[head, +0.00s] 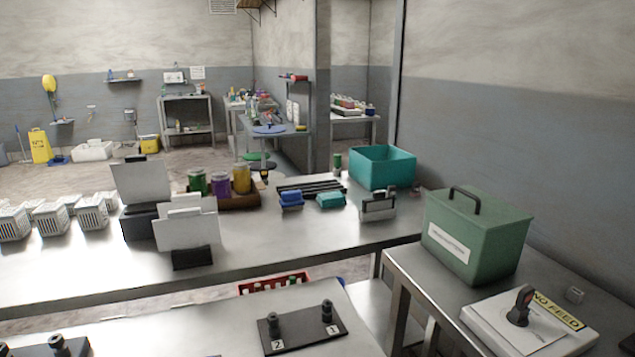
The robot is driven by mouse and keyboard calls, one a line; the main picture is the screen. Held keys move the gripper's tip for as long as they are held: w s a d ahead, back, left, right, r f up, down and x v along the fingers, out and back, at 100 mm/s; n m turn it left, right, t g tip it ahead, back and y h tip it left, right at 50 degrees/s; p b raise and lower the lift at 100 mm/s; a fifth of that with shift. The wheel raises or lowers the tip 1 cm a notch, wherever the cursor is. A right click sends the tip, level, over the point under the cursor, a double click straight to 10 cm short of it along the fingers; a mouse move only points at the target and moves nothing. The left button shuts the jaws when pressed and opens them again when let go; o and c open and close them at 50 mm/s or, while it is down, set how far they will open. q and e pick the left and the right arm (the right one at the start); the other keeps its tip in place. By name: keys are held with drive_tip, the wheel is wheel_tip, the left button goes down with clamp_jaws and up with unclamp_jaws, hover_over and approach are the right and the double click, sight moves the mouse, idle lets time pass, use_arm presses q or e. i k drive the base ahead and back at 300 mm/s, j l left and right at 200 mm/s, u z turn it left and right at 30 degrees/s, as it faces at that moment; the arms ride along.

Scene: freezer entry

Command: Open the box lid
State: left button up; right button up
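A green box (490,244) stands on the steel side table at the right. A white label (447,243) is on its front side. Its green lid (497,212) looks closed and carries a black arched handle (464,199). Neither of my grippers shows in the head view, so nothing of mine is seen touching the box.
A white switch box (490,325) with a dark rotary knob and a "NO FEED" sign (558,310) sits in front of the green box. A teal bin (383,167) stands behind it on the long steel table (290,237). A numbered black block (300,328) is on the near table.

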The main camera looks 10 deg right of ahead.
sight(488, 213)
drive_tip(key=z, duration=1.3)
